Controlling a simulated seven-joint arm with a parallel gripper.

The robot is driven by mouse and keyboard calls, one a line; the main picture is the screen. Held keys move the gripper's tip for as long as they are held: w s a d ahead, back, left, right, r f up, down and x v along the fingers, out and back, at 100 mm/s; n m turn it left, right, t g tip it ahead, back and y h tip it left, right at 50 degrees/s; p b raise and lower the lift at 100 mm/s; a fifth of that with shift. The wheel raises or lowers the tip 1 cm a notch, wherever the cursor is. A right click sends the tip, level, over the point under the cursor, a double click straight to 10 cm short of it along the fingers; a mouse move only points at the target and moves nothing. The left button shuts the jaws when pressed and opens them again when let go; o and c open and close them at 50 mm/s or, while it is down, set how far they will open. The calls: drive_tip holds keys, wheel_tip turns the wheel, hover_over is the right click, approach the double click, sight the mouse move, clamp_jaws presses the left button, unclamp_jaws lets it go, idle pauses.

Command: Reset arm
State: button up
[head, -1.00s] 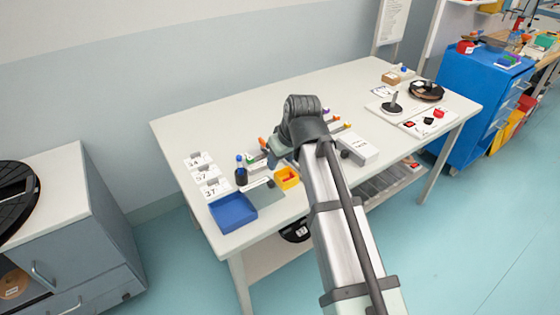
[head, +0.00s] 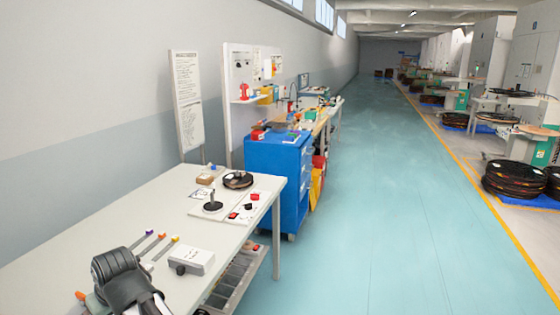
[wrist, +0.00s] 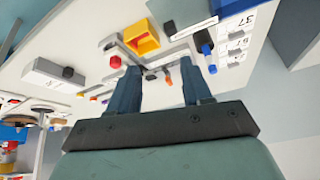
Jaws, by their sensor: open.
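My arm (head: 122,277) shows at the lower left of the head view, over the white table (head: 40,265). The gripper's fingers are not visible there. In the wrist view, my gripper (wrist: 160,80) has two dark fingers spread apart. I see nothing held between them. Beyond the fingers, the tabletop carries a yellow bin (wrist: 142,38), a blue-capped bottle (wrist: 207,55) and a red knob (wrist: 115,61). Whether the fingers touch anything cannot be told.
A white box (head: 190,261) lies right of my arm. A spindle stand (head: 213,206) and a dark reel (head: 238,181) sit at the table's far end. A blue cabinet (head: 275,168) stands beyond. The aisle floor (head: 370,200) is clear.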

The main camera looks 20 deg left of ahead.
drive_tip(key=w+d+f+m+h, duration=0.25)
drive_tip(key=d+f, duration=0.45)
drive_tip(key=f, duration=0.5)
drive_tip(key=w+d+f+m+h, duration=0.1)
drive_tip(key=w+d+f, duration=0.3)
drive_tip(key=d+f, duration=0.55)
drive_tip(key=w+d+f+m+g+h, duration=0.2)
drive_tip(key=w+d+f+m, duration=0.15)
drive_tip(key=d+f, duration=1.4)
drive_tip(key=s+d+f+m+g, duration=0.2)
drive_tip(key=s+d+f, duration=0.3)
drive_tip(key=d, duration=0.6)
drive_tip(key=s+d+f+m+g, duration=0.2)
drive_tip(key=s+d+f, duration=0.4)
drive_tip(key=d, duration=0.6)
drive_tip(key=s+d+f+m+g, duration=0.2)
drive_tip(key=s+d+f, duration=0.4)
drive_tip(key=d, duration=0.6)
drive_tip(key=shift+m, duration=0.8)
drive_tip(key=shift+o, duration=0.5)
